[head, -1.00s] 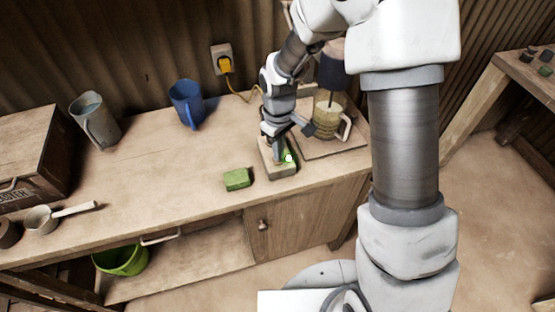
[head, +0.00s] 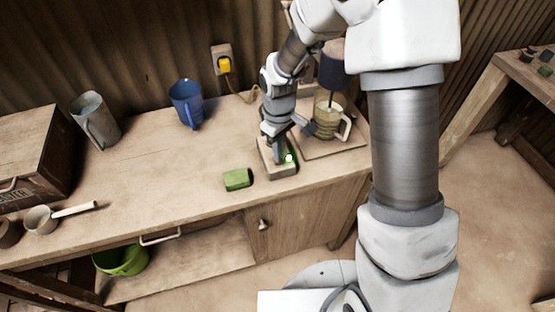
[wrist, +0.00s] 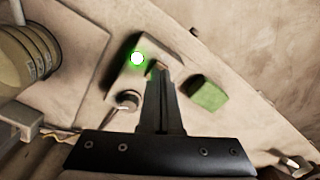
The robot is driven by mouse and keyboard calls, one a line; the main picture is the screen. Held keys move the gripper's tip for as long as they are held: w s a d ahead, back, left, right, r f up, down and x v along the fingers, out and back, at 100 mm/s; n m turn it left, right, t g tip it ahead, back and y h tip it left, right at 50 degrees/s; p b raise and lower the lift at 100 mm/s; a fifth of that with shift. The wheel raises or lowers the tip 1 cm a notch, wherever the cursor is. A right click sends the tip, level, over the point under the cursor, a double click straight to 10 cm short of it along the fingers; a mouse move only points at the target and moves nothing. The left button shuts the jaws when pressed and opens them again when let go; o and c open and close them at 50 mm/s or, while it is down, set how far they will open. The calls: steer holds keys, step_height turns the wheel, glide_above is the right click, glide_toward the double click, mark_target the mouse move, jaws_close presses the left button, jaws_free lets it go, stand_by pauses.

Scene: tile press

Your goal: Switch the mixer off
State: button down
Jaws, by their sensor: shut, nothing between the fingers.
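The mixer has a dark head (head: 334,68) over a clear jug (head: 327,121) with a pale handle, on a board at the right of the bench. A small pale control box (head: 283,172) sits on the bench in front of it. A green lamp (wrist: 137,58) on the box is lit, and a round knob (wrist: 128,99) is beside it in the wrist view. My gripper (wrist: 159,68) is shut and empty, pointing down over the box. Its tips are close to the box top; I cannot tell whether they touch. In the head view my gripper (head: 279,155) partly hides the box.
A green block (head: 237,179) lies just left of the box. A blue jug (head: 186,103) and a grey jug (head: 95,120) stand at the back. A yellow plug (head: 225,65) is in the wall socket. The bench middle is clear.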

steer(key=shift+f+b, duration=0.8)
steer(key=shift+f, duration=0.2)
stand_by(0.7)
steer(key=shift+r+p, duration=2.5)
steer(key=shift+r, duration=1)
steer(key=s+d+r+m+t, duration=0.1)
steer(key=s+d+r+m, duration=0.2)
steer(key=r, duration=0.5)
steer(key=s+d+r+m+t, duration=0.1)
steer(key=s+d+r+t, duration=0.15)
steer(key=d+r, duration=0.45)
steer(key=s+d+r+m+t, duration=0.2)
steer(key=s+r+m, duration=0.3)
steer(key=s+r, duration=0.4)
steer(key=s, duration=0.4)
steer(key=shift+d+r, duration=0.2)
steer(key=shift+d, duration=0.05)
